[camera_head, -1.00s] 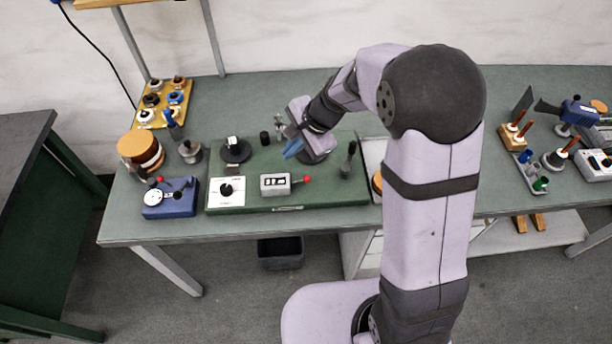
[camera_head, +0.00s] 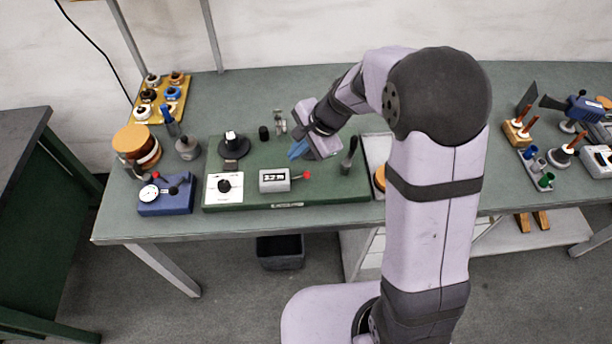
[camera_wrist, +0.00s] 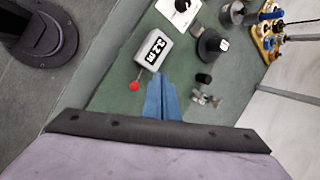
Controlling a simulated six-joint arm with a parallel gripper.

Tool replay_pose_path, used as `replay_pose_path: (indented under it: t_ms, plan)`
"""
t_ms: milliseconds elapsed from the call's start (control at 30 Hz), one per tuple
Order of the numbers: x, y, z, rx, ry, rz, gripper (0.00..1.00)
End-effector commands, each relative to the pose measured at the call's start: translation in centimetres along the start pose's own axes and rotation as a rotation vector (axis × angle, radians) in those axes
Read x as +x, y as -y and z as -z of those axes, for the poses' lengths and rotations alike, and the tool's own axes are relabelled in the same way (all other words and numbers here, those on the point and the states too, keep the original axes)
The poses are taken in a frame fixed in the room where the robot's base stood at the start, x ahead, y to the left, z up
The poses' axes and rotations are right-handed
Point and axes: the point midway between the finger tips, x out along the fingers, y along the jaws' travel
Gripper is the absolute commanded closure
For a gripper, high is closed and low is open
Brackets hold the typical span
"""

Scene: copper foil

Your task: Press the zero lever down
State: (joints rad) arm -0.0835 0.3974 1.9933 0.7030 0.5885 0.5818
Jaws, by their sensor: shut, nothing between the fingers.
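The zero lever, a short lever with a red ball end (camera_head: 306,174), sticks out of the right side of a grey counter box (camera_head: 274,180) on the green base board. In the wrist view the red ball (camera_wrist: 134,86) and the counter (camera_wrist: 153,49) show, the ball to the left of my fingertips. My gripper (camera_head: 297,150) has blue fingers, shut and empty, above the board and behind the red ball in the head view. The closed fingertips (camera_wrist: 160,76) show at the centre of the wrist view, apart from the ball.
On the board (camera_head: 330,190) stand a white dial plate (camera_head: 223,189), a black spindle (camera_head: 231,148), a black knob (camera_head: 264,133), a metal fitting (camera_head: 280,122) and a dark upright handle (camera_head: 348,156). A blue gauge block (camera_head: 166,197) is at left.

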Motion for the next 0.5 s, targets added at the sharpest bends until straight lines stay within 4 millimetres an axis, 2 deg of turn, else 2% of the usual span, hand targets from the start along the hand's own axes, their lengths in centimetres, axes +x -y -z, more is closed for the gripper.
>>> replay_pose_path:
  t_ms: [33, 200, 500]
  plan:
    - [1.0, -0.6, 0.5, 0.002, 0.000, 0.000, 1.00]
    - [2.4, -1.6, 1.5, 0.001, 0.000, 0.000, 1.00]
    - [3.7, -2.7, 2.6, 0.000, 0.001, -0.001, 1.00]
